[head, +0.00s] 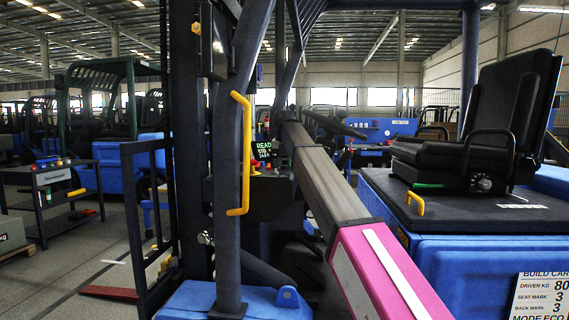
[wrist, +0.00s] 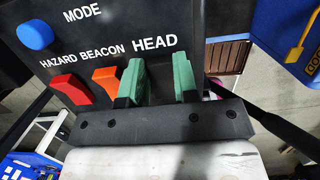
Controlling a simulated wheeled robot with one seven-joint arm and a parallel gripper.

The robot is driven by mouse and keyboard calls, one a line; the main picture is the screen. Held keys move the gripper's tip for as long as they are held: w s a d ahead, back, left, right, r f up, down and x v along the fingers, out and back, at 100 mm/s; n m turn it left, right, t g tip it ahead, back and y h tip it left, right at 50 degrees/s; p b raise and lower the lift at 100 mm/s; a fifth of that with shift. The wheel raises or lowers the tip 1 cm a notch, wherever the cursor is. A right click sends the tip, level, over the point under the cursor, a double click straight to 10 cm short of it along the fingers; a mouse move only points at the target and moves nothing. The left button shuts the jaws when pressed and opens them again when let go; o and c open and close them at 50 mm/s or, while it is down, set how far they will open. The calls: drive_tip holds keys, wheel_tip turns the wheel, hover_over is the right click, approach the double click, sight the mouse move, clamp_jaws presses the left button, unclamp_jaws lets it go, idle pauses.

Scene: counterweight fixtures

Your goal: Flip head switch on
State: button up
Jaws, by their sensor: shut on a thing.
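In the wrist view, a dark switch panel (wrist: 100,62) carries a white HEAD label (wrist: 155,43). My gripper (wrist: 160,80) has two green-padded fingers directly below that label, with a dark gap between them. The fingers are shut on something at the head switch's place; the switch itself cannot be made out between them. To the left are a red HAZARD switch (wrist: 71,89) and an orange BEACON switch (wrist: 107,80). A blue MODE knob (wrist: 35,36) is at the upper left. In the head view my gripper is hidden beyond my arm.
In the head view, a dark post with a yellow grab handle (head: 246,150) stands left of my arm. A black seat (head: 470,130) on a blue body (head: 470,260) is at the right. A small display (head: 264,150) shows green text. A grey cart (head: 50,195) stands at the left.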

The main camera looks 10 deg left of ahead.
drive_tip(key=shift+w+f+g, duration=0.15)
drive_tip(key=shift+w+g, duration=0.05)
drive_tip(key=shift+g, duration=0.9)
drive_tip(key=o, duration=0.9)
